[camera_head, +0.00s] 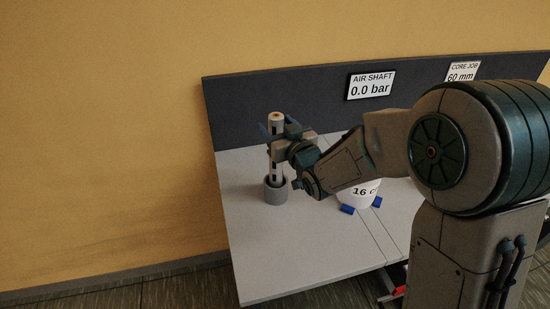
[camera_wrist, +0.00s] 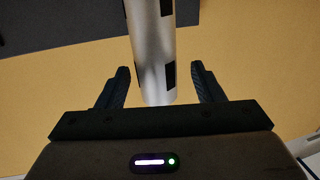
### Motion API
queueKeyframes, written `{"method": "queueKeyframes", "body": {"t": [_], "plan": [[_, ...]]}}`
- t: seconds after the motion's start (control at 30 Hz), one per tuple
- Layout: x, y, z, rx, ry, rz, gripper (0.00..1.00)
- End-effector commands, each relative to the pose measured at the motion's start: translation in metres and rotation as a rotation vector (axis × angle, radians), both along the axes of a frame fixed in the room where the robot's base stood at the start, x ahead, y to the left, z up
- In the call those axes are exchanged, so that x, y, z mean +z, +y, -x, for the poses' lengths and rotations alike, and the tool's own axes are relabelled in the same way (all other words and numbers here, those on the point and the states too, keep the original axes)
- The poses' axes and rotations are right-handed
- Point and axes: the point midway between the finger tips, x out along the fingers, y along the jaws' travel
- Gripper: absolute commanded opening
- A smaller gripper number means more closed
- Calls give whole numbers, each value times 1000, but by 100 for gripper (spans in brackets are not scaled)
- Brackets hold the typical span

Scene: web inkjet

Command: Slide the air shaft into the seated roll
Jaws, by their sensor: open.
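The air shaft (camera_head: 275,165) stands upright in a grey cup-like holder (camera_head: 274,192) at the left of the table; it is a pale metal rod with dark strips. My gripper (camera_head: 275,138) is at its upper part. In the wrist view the shaft (camera_wrist: 152,55) runs between the two open fingers (camera_wrist: 164,88), with gaps visible on both sides. The white roll (camera_head: 358,193), marked "16 c" with the rest cut off, sits on the table between blue blocks (camera_head: 347,209). My arm hides much of the roll, and its core cannot be seen.
A dark panel behind the table (camera_head: 258,280) carries a sign reading "AIR SHAFT 0.0 bar" (camera_head: 371,86) and another reading "CORE JOB 60 mm" (camera_head: 462,71). The table's front left is clear. My arm covers the right side.

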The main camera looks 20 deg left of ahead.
Motion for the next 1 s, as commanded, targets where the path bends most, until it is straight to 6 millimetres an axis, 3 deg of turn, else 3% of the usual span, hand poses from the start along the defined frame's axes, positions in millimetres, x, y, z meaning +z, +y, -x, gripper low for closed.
{"method": "queueKeyframes", "body": {"t": [0.2,0.53,0.57,0.77,1.0], "plan": [[0,16,-19,0,1,-1,61],[-2,19,-23,-1,0,0,61],[-2,19,-23,-1,-1,-1,56],[-2,19,-23,-1,-1,-1,0],[1,19,-23,0,-5,-3,0]]}}
